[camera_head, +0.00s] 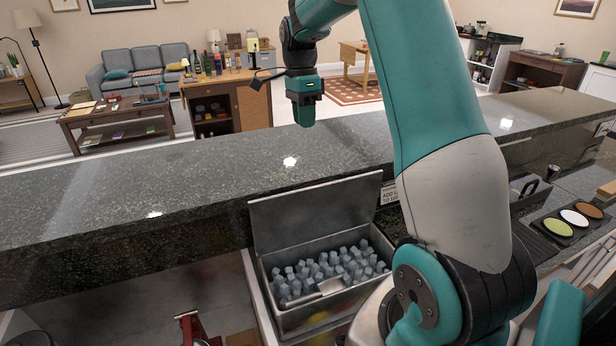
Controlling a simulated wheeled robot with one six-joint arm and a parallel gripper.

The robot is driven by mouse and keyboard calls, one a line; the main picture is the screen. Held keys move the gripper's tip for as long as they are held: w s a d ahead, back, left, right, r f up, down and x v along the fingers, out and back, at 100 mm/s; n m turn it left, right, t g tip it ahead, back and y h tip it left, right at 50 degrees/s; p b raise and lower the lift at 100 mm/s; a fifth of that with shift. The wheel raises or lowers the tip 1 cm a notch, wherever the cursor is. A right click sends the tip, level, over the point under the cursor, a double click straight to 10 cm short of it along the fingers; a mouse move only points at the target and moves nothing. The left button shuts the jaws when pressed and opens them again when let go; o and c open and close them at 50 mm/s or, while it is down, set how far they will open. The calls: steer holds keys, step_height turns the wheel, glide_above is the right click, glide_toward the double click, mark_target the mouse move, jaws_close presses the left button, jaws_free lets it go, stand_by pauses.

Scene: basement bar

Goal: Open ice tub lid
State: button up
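The ice tub (335,314) is a grey metal box set below the dark counter, at the bottom middle of the camera_head view. Its flat lid (315,215) stands raised, nearly upright, along the tub's far edge against the counter front. The tub's mouth is uncovered, showing many clear, pale ice pieces (350,262) and a light scoop (318,289) lying on them. My gripper (304,112) is above and beyond the lid, over the far side of the counter, apart from the tub. Its fingertips are too small to tell open from shut. My arm hides the area right of the tub.
The dark stone counter (180,185) runs across behind the tub, its top mostly clear. A tray with coloured round dishes (573,217) sits at the right. A red object (193,328) is at the lower left. A wooden cabinet with bottles (228,103) stands beyond the counter.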

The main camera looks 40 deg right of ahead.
steer(key=p, duration=0.4)
glide_toward(317, 209)
steer(key=w+f, duration=0.3)
steer(key=shift+d+f, duration=0.3)
steer(key=shift+f, duration=0.05)
jaws_close()
